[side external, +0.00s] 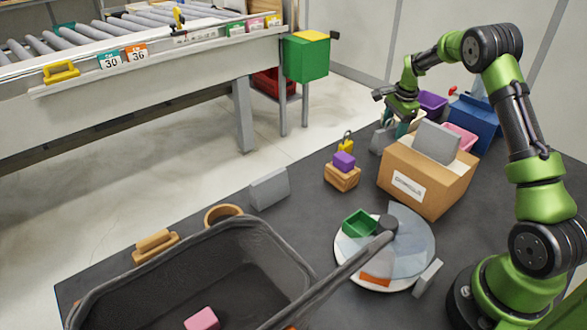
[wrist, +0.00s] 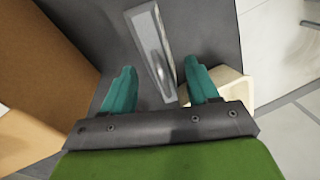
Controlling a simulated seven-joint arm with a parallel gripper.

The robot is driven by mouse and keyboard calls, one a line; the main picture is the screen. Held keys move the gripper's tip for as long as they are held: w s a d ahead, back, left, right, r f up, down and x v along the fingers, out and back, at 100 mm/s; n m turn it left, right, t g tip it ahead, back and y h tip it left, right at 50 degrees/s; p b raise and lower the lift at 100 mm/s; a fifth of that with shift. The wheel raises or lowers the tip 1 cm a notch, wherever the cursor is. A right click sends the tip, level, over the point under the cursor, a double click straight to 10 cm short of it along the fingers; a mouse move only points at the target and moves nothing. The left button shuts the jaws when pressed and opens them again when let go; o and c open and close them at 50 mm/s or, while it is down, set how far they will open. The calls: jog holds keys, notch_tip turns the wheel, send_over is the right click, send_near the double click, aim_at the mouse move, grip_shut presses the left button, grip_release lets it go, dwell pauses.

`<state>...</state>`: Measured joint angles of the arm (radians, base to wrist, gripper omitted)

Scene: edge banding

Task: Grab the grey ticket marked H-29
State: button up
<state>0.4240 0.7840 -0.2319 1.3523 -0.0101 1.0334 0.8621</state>
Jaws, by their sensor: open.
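No marking H-29 is readable in either view, so I cannot tell which grey thing is the ticket. My gripper (wrist: 161,78) is open, with its teal fingers apart. A grey slab-like piece (wrist: 147,35) with a raised lighter part lies below and between the fingers in the wrist view; no grip on it shows. In the side view my gripper (side external: 402,120) is behind the cardboard box, above a grey piece (side external: 382,138), its fingers partly hidden. Other grey pieces are a wedge-shaped block (side external: 270,188), a panel (side external: 437,142) in the box and a small slab (side external: 428,278).
The cardboard box (side external: 412,188) stands close to my gripper and also fills the wrist view's left side (wrist: 35,70). A cream container (wrist: 235,86) is by the right finger. A purple bin (side external: 432,102) and blue bin (side external: 476,122) stand behind; a mesh basket (side external: 110,265) is in front.

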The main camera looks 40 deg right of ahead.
jog(key=shift+c, duration=0.3)
grip_shut()
